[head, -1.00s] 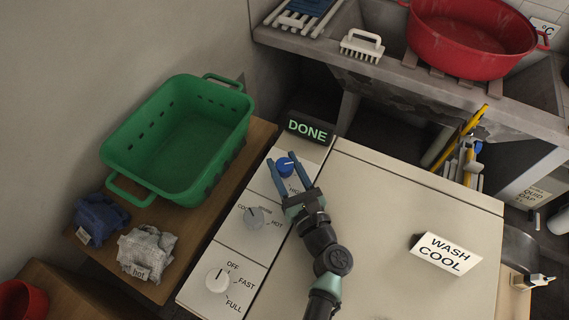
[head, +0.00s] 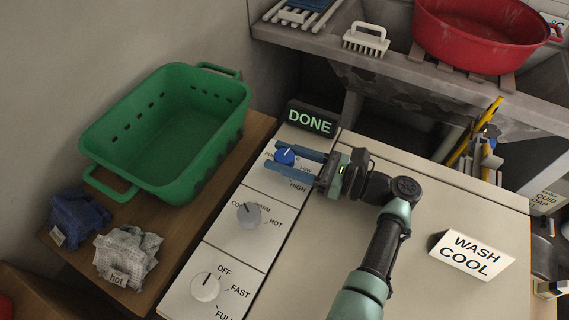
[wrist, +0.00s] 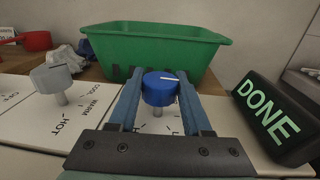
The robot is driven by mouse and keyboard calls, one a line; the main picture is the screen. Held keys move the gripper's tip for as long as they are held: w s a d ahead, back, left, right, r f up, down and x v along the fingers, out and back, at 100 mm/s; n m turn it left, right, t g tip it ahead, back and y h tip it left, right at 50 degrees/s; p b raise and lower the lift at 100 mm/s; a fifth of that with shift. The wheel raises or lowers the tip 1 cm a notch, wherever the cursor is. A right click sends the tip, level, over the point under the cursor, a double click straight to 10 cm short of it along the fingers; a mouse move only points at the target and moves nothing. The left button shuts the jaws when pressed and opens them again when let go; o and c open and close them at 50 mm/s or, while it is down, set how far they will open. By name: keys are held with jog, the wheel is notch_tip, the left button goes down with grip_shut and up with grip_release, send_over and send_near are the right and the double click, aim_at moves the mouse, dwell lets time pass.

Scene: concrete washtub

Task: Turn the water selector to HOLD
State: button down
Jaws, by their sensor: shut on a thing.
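The blue knob (head: 284,155) is at the far end of the white control panel, below the DONE display. The labels LOW and HIGH show beside it; other lettering is covered. My gripper (head: 272,154) reaches in from the right, with its two blue fingers on either side of the knob, shut on it. In the wrist view the blue knob (wrist: 160,88) sits between the fingertips, and its white pointer line lies roughly across the picture, toward the right. I cannot read which label the pointer marks.
A grey knob (head: 248,215) and a white knob (head: 205,287) sit nearer on the panel. The DONE display (head: 312,119) stands close to my gripper. A green basket (head: 165,125) is left of the panel. A WASH COOL sign (head: 471,254) stands on the broad lid.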

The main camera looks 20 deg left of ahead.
aim_at(284, 155)
jog(key=shift+n+g+b, duration=0.45)
jog(key=shift+n+g, duration=0.05)
jog(key=shift+g, duration=0.3)
jog(key=shift+c, duration=1.7)
grip_release()
notch_tip(284, 155, up, 10)
jog(key=p, duration=0.3)
jog(key=shift+p, duration=0.3)
